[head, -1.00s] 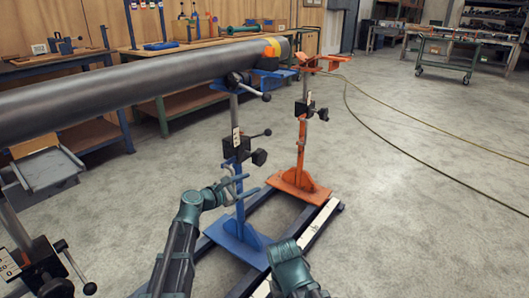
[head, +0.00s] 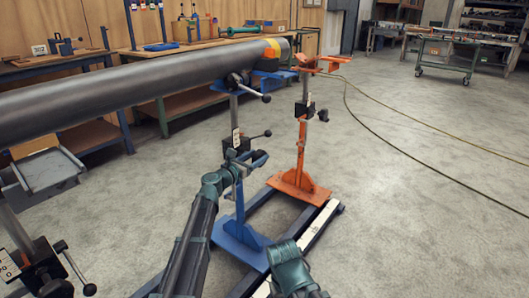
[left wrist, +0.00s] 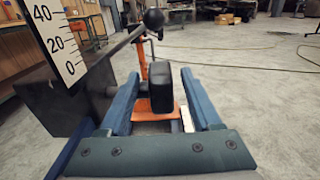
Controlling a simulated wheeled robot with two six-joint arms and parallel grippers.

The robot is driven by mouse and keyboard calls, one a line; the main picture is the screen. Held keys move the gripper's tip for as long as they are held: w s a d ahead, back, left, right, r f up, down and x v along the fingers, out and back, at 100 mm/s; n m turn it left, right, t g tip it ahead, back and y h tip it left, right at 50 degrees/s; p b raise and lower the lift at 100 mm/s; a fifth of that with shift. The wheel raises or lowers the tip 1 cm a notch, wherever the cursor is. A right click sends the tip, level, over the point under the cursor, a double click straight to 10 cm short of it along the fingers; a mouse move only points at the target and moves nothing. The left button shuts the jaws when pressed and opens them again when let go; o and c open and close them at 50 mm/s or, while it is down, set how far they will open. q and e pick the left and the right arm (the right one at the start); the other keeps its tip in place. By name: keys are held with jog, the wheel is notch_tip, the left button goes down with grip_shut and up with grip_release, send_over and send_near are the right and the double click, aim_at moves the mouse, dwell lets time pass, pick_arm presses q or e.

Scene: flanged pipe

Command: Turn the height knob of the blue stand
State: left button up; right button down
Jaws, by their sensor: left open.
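The blue stand (head: 240,232) stands upright under the grey pipe's (head: 150,82) right end. Its black height knob (left wrist: 160,88) is a blocky grip beside the clamp housing (left wrist: 55,100) in the left wrist view. My left gripper (left wrist: 161,103) is open, with one blue finger on each side of the knob; gaps show, so I see no grip on it. In the head view the left gripper (head: 255,158) hides most of the knob. A ball-ended lever (head: 267,133) sticks out above it. Only part of my right arm shows; its gripper is out of view.
An orange stand (head: 299,180) stands just behind the blue one. A white scale plate (left wrist: 55,35) and the lever's black ball (left wrist: 154,18) are close to my left gripper. Another stand with levers (head: 40,268) is at the far left.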

pick_arm(q)
jog(key=shift+x, duration=2.55)
jog(key=shift+c, duration=0.2)
grip_shut()
